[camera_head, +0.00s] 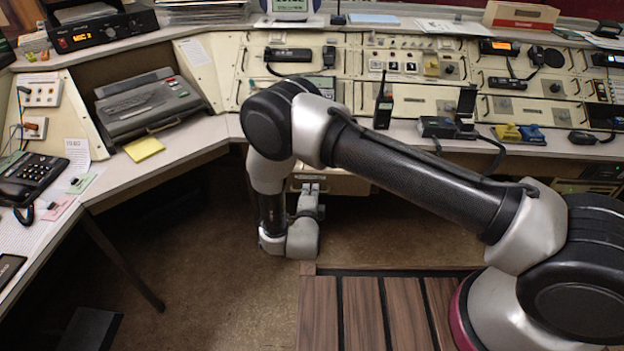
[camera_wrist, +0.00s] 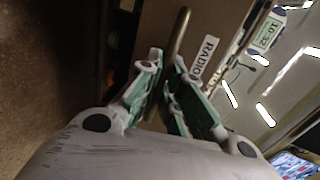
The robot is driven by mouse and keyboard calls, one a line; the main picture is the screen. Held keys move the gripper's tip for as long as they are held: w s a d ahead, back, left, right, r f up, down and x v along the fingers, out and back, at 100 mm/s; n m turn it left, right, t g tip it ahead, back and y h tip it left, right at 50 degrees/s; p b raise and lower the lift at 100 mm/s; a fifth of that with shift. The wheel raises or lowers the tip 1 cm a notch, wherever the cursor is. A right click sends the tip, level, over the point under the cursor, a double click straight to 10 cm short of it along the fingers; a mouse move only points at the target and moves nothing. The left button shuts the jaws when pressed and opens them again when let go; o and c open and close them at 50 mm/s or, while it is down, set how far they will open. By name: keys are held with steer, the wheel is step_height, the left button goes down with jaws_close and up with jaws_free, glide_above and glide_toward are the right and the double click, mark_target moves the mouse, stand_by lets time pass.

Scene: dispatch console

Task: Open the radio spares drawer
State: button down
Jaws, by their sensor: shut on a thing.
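The drawer with the RADIO label (camera_wrist: 209,55) has a tan front (camera_wrist: 222,20) that fills the upper middle of the wrist view. A metal bar handle (camera_wrist: 181,32) stands on this front. My gripper (camera_wrist: 168,78) is shut on the handle, with a green-padded finger on either side of it. In the head view a cream drawer front (camera_head: 345,184) shows below the console's desk edge, partly hidden by my arm. My gripper (camera_head: 309,190) points at it there. I cannot tell how far the drawer stands out.
The desk edge (camera_head: 215,140) runs just above the drawer. A desk leg (camera_head: 125,262) stands at the left. Brown floor (camera_head: 200,270) lies clear around my gripper. A handheld radio (camera_head: 383,108) and a yellow pad (camera_head: 143,148) are on the desk.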

steer(key=shift+f+v, duration=0.2)
steer(key=shift+v, duration=0.75)
steer(key=shift+f+v, duration=0.2)
steer(key=shift+v, duration=0.8)
steer(key=shift+f+v, duration=0.2)
steer(key=shift+v, duration=0.75)
steer(key=c, duration=1.8)
jaws_free()
steer(key=shift+c, duration=0.2)
steer(key=o, duration=1.3)
step_height(320, 180, up, 9)
steer(key=shift+a+r, duration=0.1)
steer(key=shift+r, duration=0.15)
steer(key=shift+s+r, duration=0.1)
steer(key=shift+r, duration=0.2)
steer(key=c, duration=1.3)
